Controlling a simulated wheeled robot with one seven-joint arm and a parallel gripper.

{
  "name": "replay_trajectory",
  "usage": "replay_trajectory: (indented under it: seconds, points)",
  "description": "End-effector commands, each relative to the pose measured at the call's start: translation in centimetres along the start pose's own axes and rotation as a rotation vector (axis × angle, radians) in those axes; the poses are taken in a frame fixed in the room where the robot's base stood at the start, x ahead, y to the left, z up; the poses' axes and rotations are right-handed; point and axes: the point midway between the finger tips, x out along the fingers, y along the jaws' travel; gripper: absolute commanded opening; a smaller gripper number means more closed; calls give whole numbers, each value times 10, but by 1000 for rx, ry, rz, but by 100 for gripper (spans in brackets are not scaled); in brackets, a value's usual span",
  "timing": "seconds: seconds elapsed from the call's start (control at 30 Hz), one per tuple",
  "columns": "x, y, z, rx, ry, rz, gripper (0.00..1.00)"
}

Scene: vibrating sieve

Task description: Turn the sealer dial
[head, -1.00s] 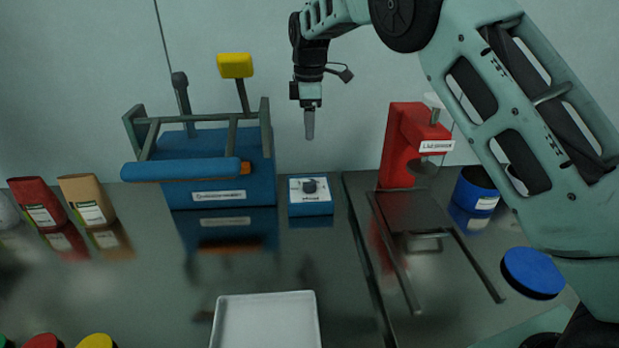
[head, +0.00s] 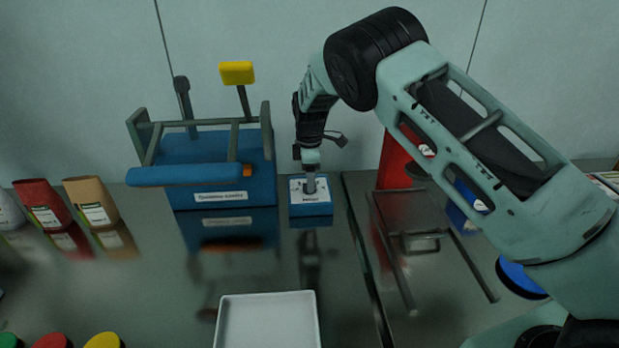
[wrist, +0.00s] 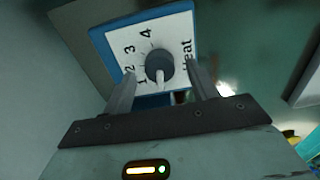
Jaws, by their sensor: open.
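The sealer dial is a dark round knob (wrist: 159,66) on a white panel (wrist: 178,36) marked 1 to 4 and "Heat". Its light pointer mark faces the lower edge of the wrist view, near the 1. The dial sits on a small blue box (head: 311,210), beside the larger blue sealer (head: 222,185) in the head view. My gripper (head: 311,187) is over the box, pointing down. In the wrist view my gripper (wrist: 162,84) is open, one finger on each side of the knob. I cannot tell whether the fingers touch it. In the head view the gripper hides the knob.
The sealer has a blue padded bar (head: 183,176) and a yellow-topped lever (head: 237,73). A red machine (head: 394,160) stands to the right, partly behind my arm. A white tray (head: 268,297) lies in front. Red and tan pouches stand left. The dark table between is clear.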

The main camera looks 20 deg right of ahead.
Motion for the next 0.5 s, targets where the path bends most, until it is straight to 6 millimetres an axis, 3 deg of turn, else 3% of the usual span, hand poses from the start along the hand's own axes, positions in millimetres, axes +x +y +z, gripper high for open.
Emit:
replay_trajectory:
  seconds: [0.2, 0.5]
  points:
    - [15, 0, 0, 0, -1, 0, 58]
    - [17, 0, 0, 1, 0, 1, 56]
